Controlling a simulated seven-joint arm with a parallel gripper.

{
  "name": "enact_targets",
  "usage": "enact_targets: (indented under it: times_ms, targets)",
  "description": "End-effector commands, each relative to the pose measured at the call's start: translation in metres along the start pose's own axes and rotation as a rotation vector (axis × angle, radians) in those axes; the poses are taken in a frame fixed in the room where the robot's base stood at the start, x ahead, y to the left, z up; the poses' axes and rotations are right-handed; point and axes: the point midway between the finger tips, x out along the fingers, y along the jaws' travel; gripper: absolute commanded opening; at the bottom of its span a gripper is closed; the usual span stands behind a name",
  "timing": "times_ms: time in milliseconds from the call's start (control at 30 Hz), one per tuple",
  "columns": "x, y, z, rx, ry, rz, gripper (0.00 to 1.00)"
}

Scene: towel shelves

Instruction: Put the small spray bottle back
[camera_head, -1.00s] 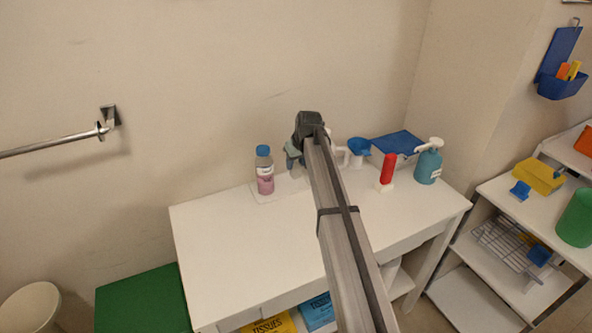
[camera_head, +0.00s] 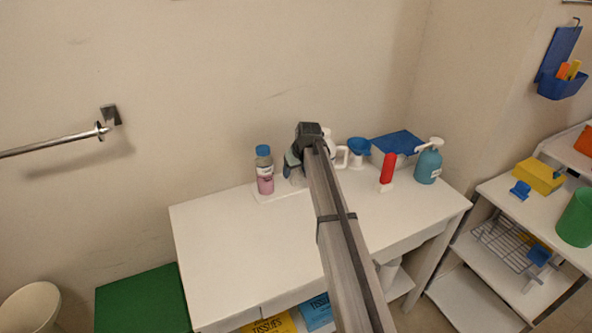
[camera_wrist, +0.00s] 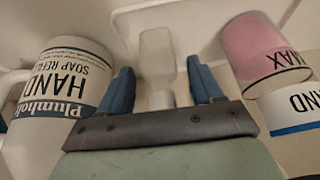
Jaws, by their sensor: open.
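A small pale bottle (camera_wrist: 157,52) with a narrow white neck lies between my fingertips in the wrist view; it looks like the small spray bottle, though no label shows. My gripper (camera_wrist: 162,88) is open, with one blue finger on each side of the neck. I cannot tell whether either finger touches it. In the head view my gripper (camera_head: 293,166) is over the back of the white table, just right of the pink bottle (camera_head: 265,172) with a blue cap. My arm hides the small bottle there. The pink bottle also shows in the wrist view (camera_wrist: 262,48).
A hand soap refill container (camera_wrist: 68,80) stands close left in the wrist view. On the table (camera_head: 235,235) are a blue funnel (camera_head: 359,148), a red item (camera_head: 388,168) and a teal pump bottle (camera_head: 428,165). The table's front left is clear.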

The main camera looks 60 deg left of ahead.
Motion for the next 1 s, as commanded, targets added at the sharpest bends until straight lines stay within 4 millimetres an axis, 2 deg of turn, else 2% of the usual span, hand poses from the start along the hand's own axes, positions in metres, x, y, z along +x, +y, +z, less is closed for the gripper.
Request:
enact_targets:
  times_ms: [233,367,800,1000]
  targets:
    - [-0.002,0.000,-0.001,0.000,0.000,0.000,0.65]
    - [-0.012,0.000,-0.001,0.000,0.001,0.001,0.65]
    - [-0.088,0.000,-0.001,0.000,0.002,0.000,0.65]
    - [-0.113,0.000,-0.001,0.000,0.001,0.000,0.65]
